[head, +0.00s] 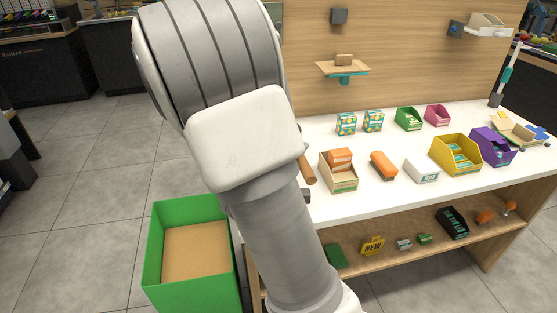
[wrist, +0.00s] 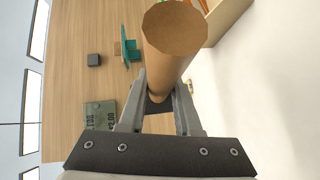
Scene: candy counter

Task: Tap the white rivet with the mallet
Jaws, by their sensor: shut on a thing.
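My gripper (wrist: 160,100) is shut on a round wooden bar, which I take to be the handle of the mallet (wrist: 172,65). Its flat round end faces the wrist camera. In the head view a short brown piece of the mallet (head: 308,168) shows beside my arm, over the left end of the white counter. My arm hides most of the gripper there. I cannot make out the mallet's striking head in either view. I cannot pick out the white rivet in either view.
The white counter (head: 388,200) carries an orange block (head: 383,166), a white box (head: 421,170), a yellow bin (head: 456,155) and a purple bin (head: 491,147). A wooden back panel (head: 410,60) has a small shelf (head: 343,69). A green-sided crate (head: 160,235) stands on the floor left.

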